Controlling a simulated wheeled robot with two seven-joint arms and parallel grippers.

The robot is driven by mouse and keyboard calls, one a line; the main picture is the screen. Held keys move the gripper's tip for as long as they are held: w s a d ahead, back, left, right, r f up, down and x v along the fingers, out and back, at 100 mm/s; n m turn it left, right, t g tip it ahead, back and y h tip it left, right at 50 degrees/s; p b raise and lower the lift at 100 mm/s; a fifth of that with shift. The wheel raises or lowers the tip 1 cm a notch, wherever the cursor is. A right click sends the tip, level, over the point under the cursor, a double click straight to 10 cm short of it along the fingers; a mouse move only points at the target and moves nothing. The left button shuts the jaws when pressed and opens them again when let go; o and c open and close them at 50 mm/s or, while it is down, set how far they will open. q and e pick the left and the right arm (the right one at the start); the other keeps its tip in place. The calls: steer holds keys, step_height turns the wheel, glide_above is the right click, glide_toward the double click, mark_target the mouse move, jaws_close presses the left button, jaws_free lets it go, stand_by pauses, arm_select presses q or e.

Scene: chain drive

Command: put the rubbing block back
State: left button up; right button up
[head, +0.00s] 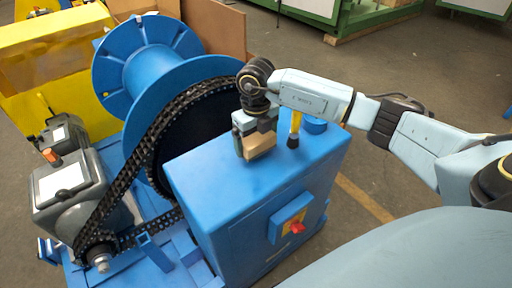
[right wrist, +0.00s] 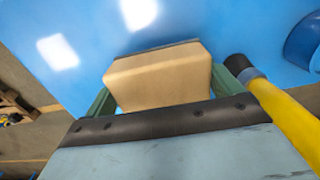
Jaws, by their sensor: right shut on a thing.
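The rubbing block (head: 260,146) is a small tan block with a darker face. My right gripper (head: 250,135) is shut on it, over the top of the blue cabinet (head: 225,185). In the right wrist view the block (right wrist: 160,78) sits between the two green fingers (right wrist: 165,88), with blue surface beyond it. I cannot tell whether the block touches the cabinet top. My left gripper is not in view.
A yellow-handled tool with a black end (head: 294,130) stands close right of the gripper, beside a blue round container (head: 316,125). A black chain (head: 150,140) and blue drum (head: 150,70) lie left. A red switch (head: 297,227) is on the cabinet front.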

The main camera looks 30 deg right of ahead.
mark_target(256, 136)
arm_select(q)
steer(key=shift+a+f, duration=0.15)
arm_select(e)
steer(key=shift+f, duration=1.5)
steer(key=shift+f, duration=0.1)
steer(key=o, duration=0.7)
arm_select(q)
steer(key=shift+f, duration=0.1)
arm_select(e)
step_height(256, 136, up, 12)
steer(key=shift+p, duration=0.3)
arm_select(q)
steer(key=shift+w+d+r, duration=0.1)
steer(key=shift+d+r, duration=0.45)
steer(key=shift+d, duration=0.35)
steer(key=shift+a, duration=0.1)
